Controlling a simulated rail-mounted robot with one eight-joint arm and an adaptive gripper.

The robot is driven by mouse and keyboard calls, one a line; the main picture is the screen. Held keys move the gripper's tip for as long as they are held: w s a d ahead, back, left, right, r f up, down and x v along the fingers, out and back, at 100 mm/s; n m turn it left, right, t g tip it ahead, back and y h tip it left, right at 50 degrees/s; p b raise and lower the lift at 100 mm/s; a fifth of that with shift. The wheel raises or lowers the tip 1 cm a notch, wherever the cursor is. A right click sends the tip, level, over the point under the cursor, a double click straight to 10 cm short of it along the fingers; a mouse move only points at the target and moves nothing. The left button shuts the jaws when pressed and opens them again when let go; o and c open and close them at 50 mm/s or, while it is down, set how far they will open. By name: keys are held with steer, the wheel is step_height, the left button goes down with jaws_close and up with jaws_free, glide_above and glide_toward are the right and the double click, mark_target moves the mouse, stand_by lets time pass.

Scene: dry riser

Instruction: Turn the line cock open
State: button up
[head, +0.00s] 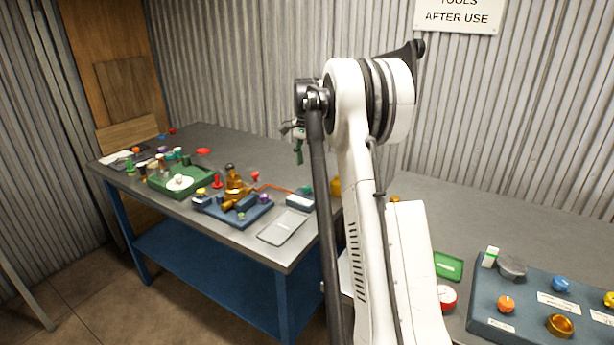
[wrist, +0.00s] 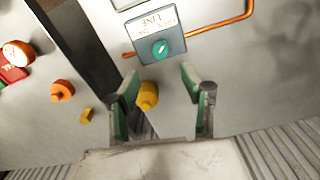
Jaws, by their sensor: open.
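The line cock is a teal-green round knob (wrist: 159,48) with a pale pointer mark, on a grey box (wrist: 146,27). The box carries a white label that reads LINE upside down in the wrist view. In the head view the box (head: 299,203) sits on the bench near its right end, with the teal knob (head: 306,190) on top. My gripper (wrist: 160,82) is open and empty, its green-padded fingers apart, and the knob appears beyond the fingertips. In the head view my gripper (head: 299,152) hangs above the bench, clear of the box.
A copper pipe (wrist: 222,24) runs from the box. A yellow knob-like piece (wrist: 147,95) shows between my fingers. An orange knob (wrist: 62,91) and a round gauge (wrist: 18,54) lie left, across a dark gap (wrist: 85,55). A brass valve assembly (head: 235,188) stands left of the box.

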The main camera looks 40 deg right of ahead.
steer(key=shift+r, duration=1.5)
steer(key=shift+a, duration=0.1)
steer(key=s+a+r+n+t+h, duration=0.15)
steer(key=s+a+r+n, duration=0.3)
steer(key=a, duration=0.75)
steer(key=s+a+r+n+t+y, duration=0.1)
steer(key=s+a+r+n+t, duration=0.3)
steer(key=a, duration=0.9)
steer(key=s+a+n, duration=0.3)
steer(key=s+a, duration=0.8)
steer(key=s, duration=0.2)
steer(key=s+a+f+n+t, duration=0.2)
steer(key=s+a+f+n, duration=0.45)
steer(key=s, duration=0.55)
step_height(320, 180, down, 22)
steer(key=m+b, duration=0.1)
steer(key=b, duration=1.9)
steer(key=shift+a+m, duration=0.3)
steer(key=shift+a, duration=0.15)
steer(key=shift+o, duration=0.4)
steer(key=shift+g, duration=0.25)
